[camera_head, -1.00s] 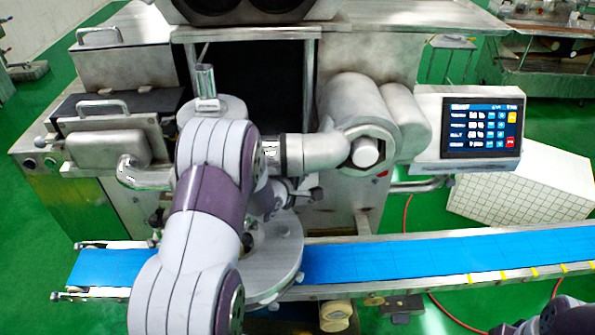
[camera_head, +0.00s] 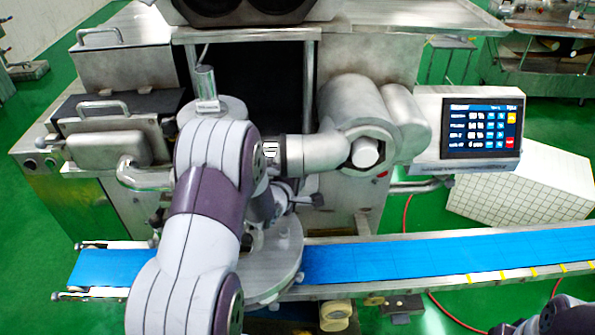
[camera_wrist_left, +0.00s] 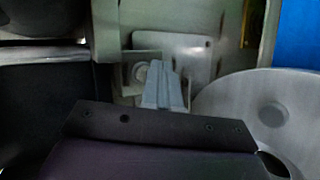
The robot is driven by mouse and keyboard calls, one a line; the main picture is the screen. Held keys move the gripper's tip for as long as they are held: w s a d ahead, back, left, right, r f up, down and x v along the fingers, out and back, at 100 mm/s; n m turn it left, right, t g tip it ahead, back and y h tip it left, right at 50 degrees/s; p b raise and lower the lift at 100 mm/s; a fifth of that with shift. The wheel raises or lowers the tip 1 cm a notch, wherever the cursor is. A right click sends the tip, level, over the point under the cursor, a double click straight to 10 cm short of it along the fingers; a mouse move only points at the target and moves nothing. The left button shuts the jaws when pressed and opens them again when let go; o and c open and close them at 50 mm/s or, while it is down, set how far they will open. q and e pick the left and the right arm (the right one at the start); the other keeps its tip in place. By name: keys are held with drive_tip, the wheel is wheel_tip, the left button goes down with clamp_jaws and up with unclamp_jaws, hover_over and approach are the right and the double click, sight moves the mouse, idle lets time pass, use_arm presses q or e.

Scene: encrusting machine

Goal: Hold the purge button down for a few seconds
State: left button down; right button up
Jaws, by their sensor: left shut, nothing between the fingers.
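My left gripper shows in the left wrist view (camera_wrist_left: 162,72) as two grey fingers pressed together with nothing between them. Just left of the fingertips is a small round knob or button (camera_wrist_left: 140,72) on a pale metal plate; no label is readable, so I cannot tell if it is the purge button. The tips look close to it, but contact is unclear. In the head view my left arm hides its fingertips and that spot. The encrusting machine (camera_head: 350,60) stands ahead. My right gripper is not in view.
A blue conveyor belt (camera_head: 430,255) crosses the front. A round metal disc (camera_head: 285,265) sits beside my left arm and also shows in the wrist view (camera_wrist_left: 260,110). A lit touchscreen (camera_head: 482,127) is at right. Two small round controls (camera_head: 39,163) are at far left.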

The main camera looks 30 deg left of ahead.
use_arm(q)
drive_tip(key=shift+s+d+p, duration=0.15)
drive_tip(key=shift+s+d, duration=0.3)
drive_tip(key=shift+s, duration=0.25)
drive_tip(key=shift+s+d+p, duration=0.15)
drive_tip(key=shift+s+d, duration=0.25)
drive_tip(key=shift+s, duration=0.35)
drive_tip(key=shift+s+d+p, duration=0.15)
drive_tip(key=shift+s+d, duration=0.3)
drive_tip(key=shift+s, duration=0.25)
drive_tip(key=s+d+r+m+g, duration=0.1)
drive_tip(key=s+d+m+g, duration=0.4)
drive_tip(key=s+m, duration=0.4)
drive_tip(key=s+d+r+m+g+h, duration=0.1)
drive_tip(key=s+d+m+g, duration=0.5)
drive_tip(key=s+m, duration=0.3)
drive_tip(key=shift+r+m, duration=0.2)
drive_tip(key=shift+m, duration=0.6)
